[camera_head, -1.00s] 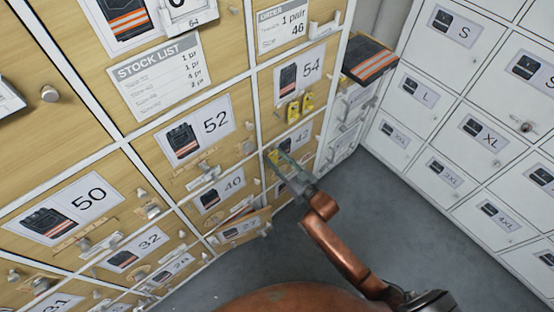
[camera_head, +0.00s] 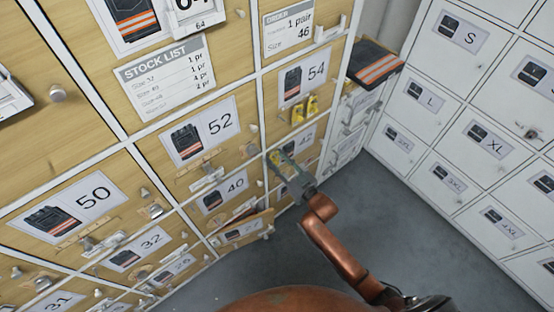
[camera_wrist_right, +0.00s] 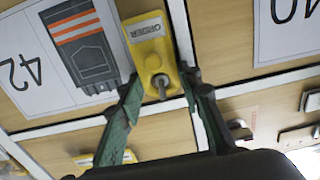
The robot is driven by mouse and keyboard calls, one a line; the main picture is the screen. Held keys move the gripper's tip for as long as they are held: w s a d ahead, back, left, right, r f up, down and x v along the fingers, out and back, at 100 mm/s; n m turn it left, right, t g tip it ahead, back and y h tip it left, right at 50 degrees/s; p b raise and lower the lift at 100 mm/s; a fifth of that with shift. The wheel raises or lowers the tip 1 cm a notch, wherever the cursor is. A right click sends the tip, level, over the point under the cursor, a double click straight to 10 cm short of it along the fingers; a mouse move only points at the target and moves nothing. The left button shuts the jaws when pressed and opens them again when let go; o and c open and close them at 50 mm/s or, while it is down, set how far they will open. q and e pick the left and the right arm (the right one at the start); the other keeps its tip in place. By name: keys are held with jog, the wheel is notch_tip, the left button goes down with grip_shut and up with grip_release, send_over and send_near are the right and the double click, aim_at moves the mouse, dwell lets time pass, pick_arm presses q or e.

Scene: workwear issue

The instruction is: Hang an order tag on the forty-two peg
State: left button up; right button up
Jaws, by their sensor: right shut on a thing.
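My right gripper (camera_head: 280,160) is at the 42 door (camera_head: 307,138), below the 54 door. It is shut on a yellow order tag (camera_wrist_right: 147,42), which lies between the two green fingers close to the door face. In the right wrist view the picture is upside down, and the tag is beside the 42 label (camera_wrist_right: 65,55). A grey peg (camera_wrist_right: 161,88) shows at the tag's hole end and seems to pass through the hole. My left gripper is not in view.
Two other yellow tags (camera_head: 305,109) hang on the 54 door (camera_head: 300,80). Doors 52 (camera_head: 240,150) and 40 (camera_head: 240,205) are close on the left, with knobs and small holders sticking out. A dark folded garment (camera_head: 376,64) with orange stripes sits at the right. Grey floor (camera_head: 370,205) is free.

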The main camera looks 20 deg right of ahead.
jog(key=o, duration=0.9)
jog(key=shift+s, duration=0.2)
jog(key=v, duration=1.1)
jog(key=shift+s+d, duration=0.15)
jog(key=shift+s, duration=0.2)
